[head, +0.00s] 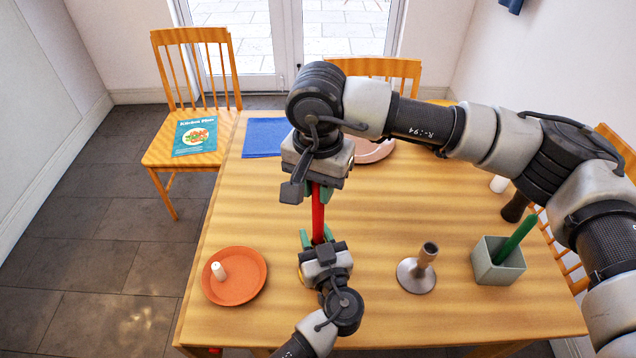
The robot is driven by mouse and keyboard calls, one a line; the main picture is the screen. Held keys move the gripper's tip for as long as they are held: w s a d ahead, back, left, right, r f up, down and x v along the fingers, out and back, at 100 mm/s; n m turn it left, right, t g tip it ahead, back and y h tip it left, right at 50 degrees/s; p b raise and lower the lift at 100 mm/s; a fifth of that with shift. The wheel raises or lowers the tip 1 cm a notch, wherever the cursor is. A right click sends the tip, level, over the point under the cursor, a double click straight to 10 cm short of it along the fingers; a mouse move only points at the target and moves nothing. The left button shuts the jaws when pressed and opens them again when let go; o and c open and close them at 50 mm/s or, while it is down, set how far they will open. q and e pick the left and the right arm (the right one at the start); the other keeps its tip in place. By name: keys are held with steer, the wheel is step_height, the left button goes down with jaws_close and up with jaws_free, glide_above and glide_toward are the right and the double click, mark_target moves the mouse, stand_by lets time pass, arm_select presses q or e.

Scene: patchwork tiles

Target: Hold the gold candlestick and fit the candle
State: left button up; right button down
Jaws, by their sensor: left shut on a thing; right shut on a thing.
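A red candle (318,214) stands upright between my two grippers. My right gripper (319,190) is above and is shut on its upper part. My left gripper (317,239) is below, with its green fingertips at the candle's lower end. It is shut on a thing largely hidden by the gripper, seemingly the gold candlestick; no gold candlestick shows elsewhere. Whether the candle's foot sits in a socket is hidden.
A silver candlestick (418,270) and a grey-green box (497,263) with a green candle (515,240) stand at right. An orange plate (233,289) with a short white candle (218,271) lies at left. A pink plate (374,152) and blue mat (265,138) lie farther back.

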steer(key=shift+f, duration=1.75)
stand_by(2.7)
steer(key=c, duration=0.9)
jaws_free()
step_height(320, 180, up, 12)
steer(key=shift+r, duration=0.1)
steer(key=shift+r, duration=0.45)
step_height(320, 180, up, 6)
glide_above(318, 200)
steer(key=w, duration=0.1)
steer(key=s+d, duration=0.6)
steer(key=d, duration=0.6)
